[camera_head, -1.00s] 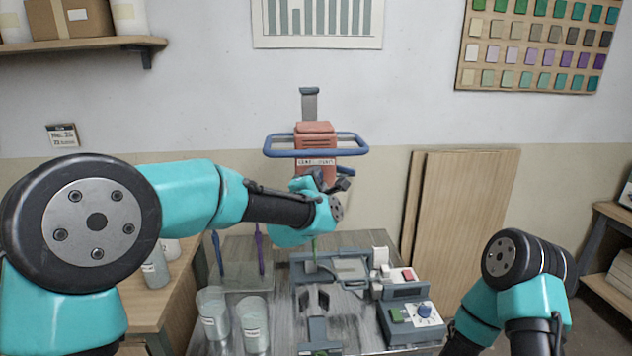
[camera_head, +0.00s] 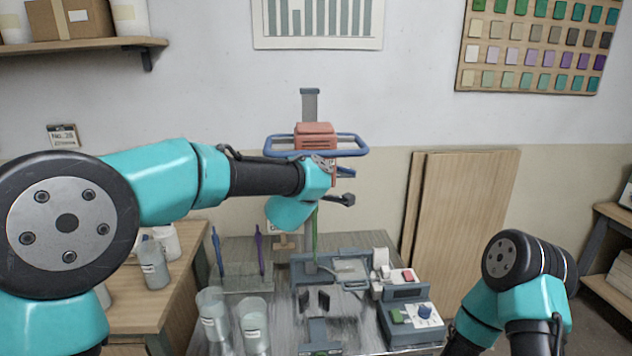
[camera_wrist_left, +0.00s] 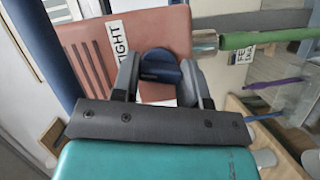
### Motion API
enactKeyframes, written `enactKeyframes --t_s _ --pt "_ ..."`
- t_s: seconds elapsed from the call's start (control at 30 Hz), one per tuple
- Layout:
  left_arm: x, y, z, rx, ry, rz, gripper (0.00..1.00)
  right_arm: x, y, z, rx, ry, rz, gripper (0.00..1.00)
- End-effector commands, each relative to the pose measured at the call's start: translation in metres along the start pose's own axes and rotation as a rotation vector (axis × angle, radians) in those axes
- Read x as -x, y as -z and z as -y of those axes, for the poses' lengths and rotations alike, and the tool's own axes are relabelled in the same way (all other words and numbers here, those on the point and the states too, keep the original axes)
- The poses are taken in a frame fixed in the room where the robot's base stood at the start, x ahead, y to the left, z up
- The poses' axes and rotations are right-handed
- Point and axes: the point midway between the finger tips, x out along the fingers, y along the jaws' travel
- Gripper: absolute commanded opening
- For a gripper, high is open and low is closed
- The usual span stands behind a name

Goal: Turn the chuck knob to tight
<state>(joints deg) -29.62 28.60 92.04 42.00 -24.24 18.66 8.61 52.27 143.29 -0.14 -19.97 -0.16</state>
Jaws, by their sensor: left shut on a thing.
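The red mixer (camera_head: 315,135) stands on a post behind the table, with a blue loop handle (camera_head: 349,148) around it. In the left wrist view its red housing (camera_wrist_left: 150,35) carries a "TIGHT" label (camera_wrist_left: 119,50), and the dark blue chuck knob (camera_wrist_left: 160,66) sits between the fingers of my left gripper (camera_wrist_left: 160,78), which is shut on it. In the head view my left wrist hides the knob and fingers. A green rod (camera_head: 315,228) hangs below the mixer; it also shows in the wrist view (camera_wrist_left: 265,37). My right gripper is out of view; only its arm shows.
Clear buckets (camera_head: 213,314) stand at the table's front left. A rack holds a blue and a purple stirrer (camera_head: 259,249). A control box with a blue dial (camera_head: 424,312) is at the right. A side bench (camera_head: 130,310) with jars is at the left.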

Motion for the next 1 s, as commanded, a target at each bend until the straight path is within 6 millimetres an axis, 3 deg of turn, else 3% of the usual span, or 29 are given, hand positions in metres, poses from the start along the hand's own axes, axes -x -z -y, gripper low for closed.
enactKeyframes --t_s 1.0 --pt "-0.0003 0.0007 -0.0026 -0.426 0.176 -0.003 0.17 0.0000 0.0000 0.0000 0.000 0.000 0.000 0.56"
